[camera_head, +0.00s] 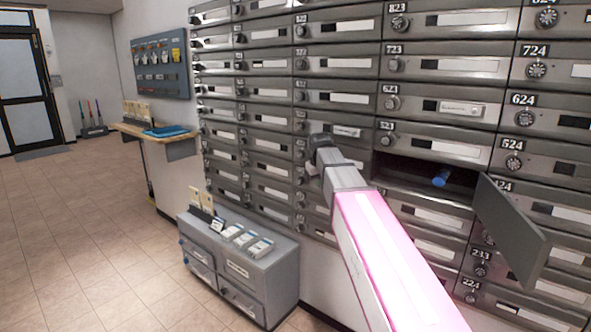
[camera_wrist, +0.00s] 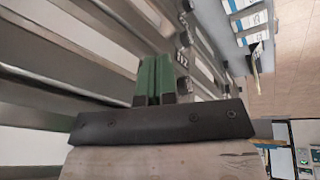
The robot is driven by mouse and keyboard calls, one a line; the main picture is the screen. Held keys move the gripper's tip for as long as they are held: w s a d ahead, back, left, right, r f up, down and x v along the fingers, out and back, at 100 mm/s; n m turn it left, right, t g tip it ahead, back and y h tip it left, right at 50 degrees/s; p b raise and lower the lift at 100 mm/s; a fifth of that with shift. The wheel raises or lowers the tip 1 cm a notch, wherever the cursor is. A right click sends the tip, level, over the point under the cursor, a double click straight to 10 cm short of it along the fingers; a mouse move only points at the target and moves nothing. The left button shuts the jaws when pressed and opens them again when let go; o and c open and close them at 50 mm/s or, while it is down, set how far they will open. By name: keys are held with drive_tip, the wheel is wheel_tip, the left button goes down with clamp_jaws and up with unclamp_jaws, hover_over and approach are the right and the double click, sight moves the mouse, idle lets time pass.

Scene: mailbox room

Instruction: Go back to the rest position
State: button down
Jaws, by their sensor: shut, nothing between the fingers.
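My arm reaches forward over the front of the mailbox wall, and my gripper (camera_head: 318,152) is at its far end, close to the mailbox fronts left of an open box. In the wrist view my gripper (camera_wrist: 154,80) shows two green fingers pressed together with nothing between them. The fingertips point along the mailbox fronts. In the head view I cannot tell whether the gripper touches a mailbox front.
One mailbox stands open, its door (camera_head: 510,232) swung out at the right. A blue object (camera_head: 441,178) lies inside it. A grey cabinet (camera_head: 240,265) with small boxes on top stands below left. A wall shelf (camera_head: 160,133) is farther left. The tiled floor (camera_head: 85,245) is clear.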

drive_tip(key=s+d+f+m+g, duration=0.1)
drive_tip(key=s+d+f, duration=0.2)
drive_tip(key=s+f, duration=0.5)
drive_tip(key=s+d+f+m+g, duration=0.1)
drive_tip(key=s+d+f+m, duration=0.1)
drive_tip(key=s+f, duration=0.6)
drive_tip(key=s+d+f+m+g, duration=0.1)
drive_tip(key=s+d+f, duration=0.4)
drive_tip(key=f, duration=1)
drive_tip(key=s, duration=0.3)
drive_tip(key=shift+s+m+g+y, duration=0.2)
drive_tip(key=shift+m+g+y, duration=0.1)
drive_tip(key=c, duration=1.8)
unclamp_jaws()
